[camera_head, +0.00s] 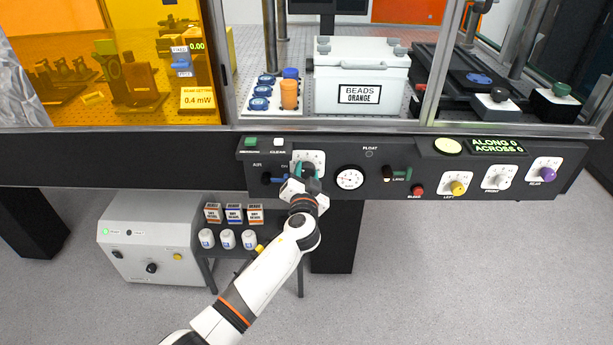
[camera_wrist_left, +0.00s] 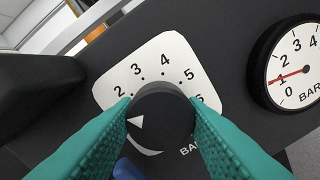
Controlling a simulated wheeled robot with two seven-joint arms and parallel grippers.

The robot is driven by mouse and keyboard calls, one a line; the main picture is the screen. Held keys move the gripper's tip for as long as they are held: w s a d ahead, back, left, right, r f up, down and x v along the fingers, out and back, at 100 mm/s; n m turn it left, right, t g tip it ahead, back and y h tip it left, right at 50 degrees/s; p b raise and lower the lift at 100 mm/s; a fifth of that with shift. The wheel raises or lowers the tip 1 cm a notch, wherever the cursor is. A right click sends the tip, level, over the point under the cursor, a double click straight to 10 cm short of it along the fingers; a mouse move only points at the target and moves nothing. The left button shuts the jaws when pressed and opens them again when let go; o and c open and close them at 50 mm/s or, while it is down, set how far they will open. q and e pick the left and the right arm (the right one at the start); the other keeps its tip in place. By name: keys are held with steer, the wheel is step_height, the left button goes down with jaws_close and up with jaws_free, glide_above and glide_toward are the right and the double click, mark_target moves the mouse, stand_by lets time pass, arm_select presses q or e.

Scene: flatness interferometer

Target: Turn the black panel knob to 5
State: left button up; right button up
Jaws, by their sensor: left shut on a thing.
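The black panel knob (camera_wrist_left: 163,112) sits on a white dial plate (camera_wrist_left: 150,72) marked 2, 3, 4, 5, 6 and BAR. Its white pointer is at the left of the knob, below the 2; any mark there is hidden by a finger. My left gripper (camera_head: 306,172) is shut on the knob, with one teal finger on each side, as the left wrist view shows. In the head view the gripper covers most of the knob and part of its plate (camera_head: 316,157). My right gripper is not in view.
A round BAR gauge (camera_head: 349,180) is right of the knob; in the left wrist view its red needle (camera_wrist_left: 290,77) is near 1. A blue-handled lever (camera_head: 268,179) is close left, and a green-handled lever (camera_head: 391,172) is right of the gauge.

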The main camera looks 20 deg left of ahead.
arm_select(q)
steer(key=m, duration=0.3)
steer(key=shift+m, duration=0.3)
steer(key=m, duration=0.2)
steer(key=shift+m+p, duration=0.35)
steer(key=shift+m, duration=0.05)
steer(key=m+p, duration=0.2)
steer(key=m, duration=0.4)
steer(key=shift+r, duration=0.15)
steer(key=m+p, duration=0.1)
steer(key=m, duration=0.2)
steer(key=shift+m+y, duration=0.3)
steer(key=shift+m, duration=0.1)
steer(key=m+p, duration=0.1)
steer(key=m, duration=0.2)
steer(key=shift+p, duration=0.35)
steer(key=m+p, duration=0.2)
steer(key=m, duration=0.3)
steer(key=shift+d+m, duration=0.1)
steer(key=shift+m, duration=0.3)
steer(key=o, duration=1)
